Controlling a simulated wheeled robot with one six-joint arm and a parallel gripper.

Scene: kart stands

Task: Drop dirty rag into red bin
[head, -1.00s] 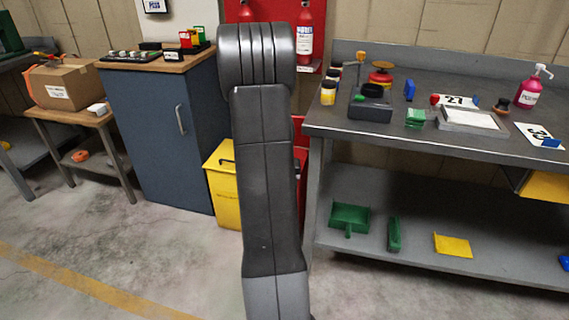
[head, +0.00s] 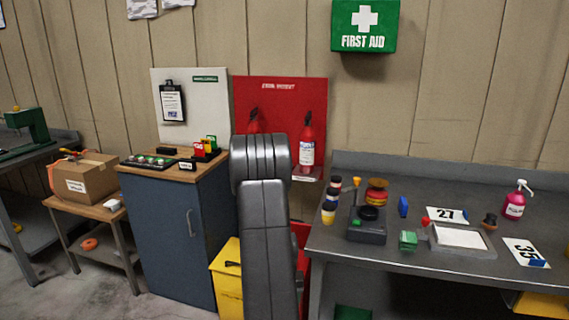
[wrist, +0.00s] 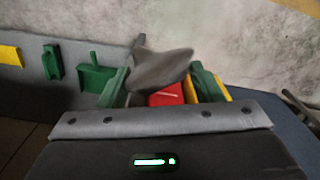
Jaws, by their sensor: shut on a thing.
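My gripper (wrist: 160,70) shows in the wrist view as two green fingers, shut on a crumpled grey-brown rag (wrist: 163,66). The rag spreads across the space between the fingers and hangs clear of the floor. The red bin (wrist: 167,95) shows just beyond the rag in the wrist view, partly covered by the rag and my wrist. In the head view the red bin (head: 302,240) is mostly hidden behind my arm, between the yellow bin and the grey workbench. The gripper and rag are not visible in the head view.
A yellow bin (head: 227,282) stands left of the red bin, beside a blue cabinet (head: 168,240). The grey workbench (head: 400,262) is close on the right, with several items on top. A green dustpan (wrist: 97,78) lies on its lower shelf. Fire extinguishers (head: 307,145) hang above.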

